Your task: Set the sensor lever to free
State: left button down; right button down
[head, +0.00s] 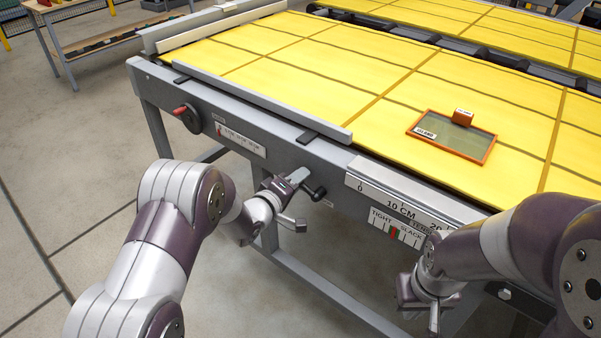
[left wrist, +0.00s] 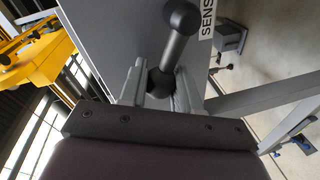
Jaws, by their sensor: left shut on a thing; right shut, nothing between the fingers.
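The sensor lever (left wrist: 173,52) is a grey rod with a dark round knob at its upper end in the left wrist view. A black ball on it sits between the fingers of my left gripper (left wrist: 160,85), which is shut on it. In the head view my left gripper (head: 288,184) is at the front side of the yellow table, where a black knob (head: 318,193) sticks out beside it. A partly cut-off label reading "SENS" (left wrist: 208,18) is beside the lever. Its free marking is not visible. My right gripper (head: 425,301) is shut and empty, below the front rail.
The yellow table (head: 300,85) carries an orange-framed panel (head: 452,136). The front rail holds a red-handled dial (head: 186,117), a centimetre scale (head: 400,205) and a tight/slack gauge (head: 395,228). A workbench (head: 90,38) stands at the back left. Floor to the left is clear.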

pick_arm(q)
jog(key=shift+w+a+f+n+p, duration=0.2)
jog(key=shift+f+n+p, duration=0.25)
jog(key=shift+n+p, duration=0.35)
jog(key=shift+a+f+n+g+h+p, duration=0.15)
jog(key=shift+f+n+g+h+p, duration=0.3)
jog(key=shift+n, duration=0.45)
jog(key=shift+f, duration=0.15)
jog(key=c, duration=1.1)
grip_release()
jog(key=v, duration=1.2)
jog(key=shift+s+a, duration=0.15)
jog(key=shift+s, duration=0.15)
